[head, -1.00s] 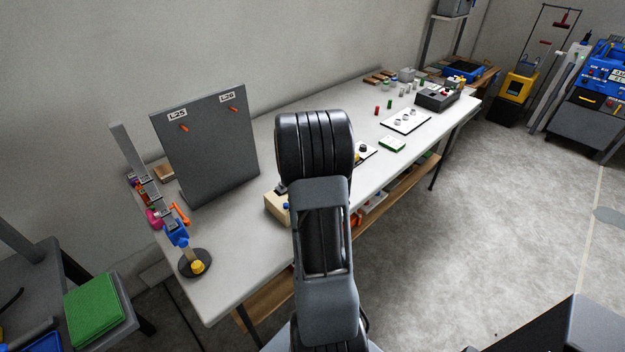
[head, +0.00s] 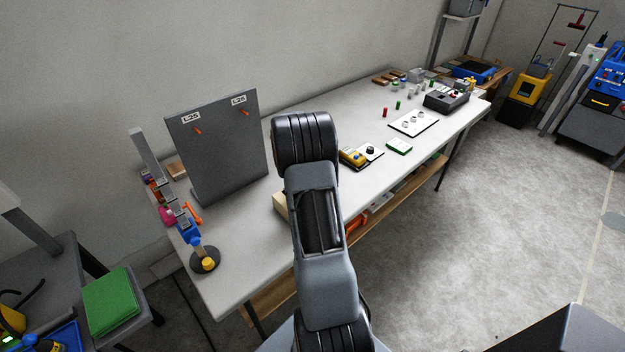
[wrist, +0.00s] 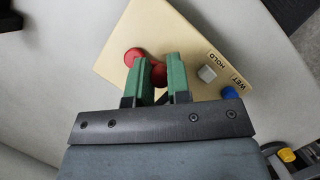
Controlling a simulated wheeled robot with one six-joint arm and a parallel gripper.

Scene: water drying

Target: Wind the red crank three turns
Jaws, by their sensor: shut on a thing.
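The red crank (wrist: 135,57) is in the wrist view, on a cream box (wrist: 188,28) that stands on the bench. My gripper (wrist: 158,72) has two green fingers, which are shut on the crank's red knob (wrist: 158,75). A round red part of the crank shows just up and left of the left finger. In the head view my arm hides the crank, the gripper and most of the box (head: 281,205).
A grey panel (head: 218,145) with two orange pegs stands left on the white bench (head: 240,262). A round black base with a yellow knob (head: 207,264) sits at the bench's front left. A yellow and black device (head: 353,158) and a white plate (head: 414,123) lie to the right.

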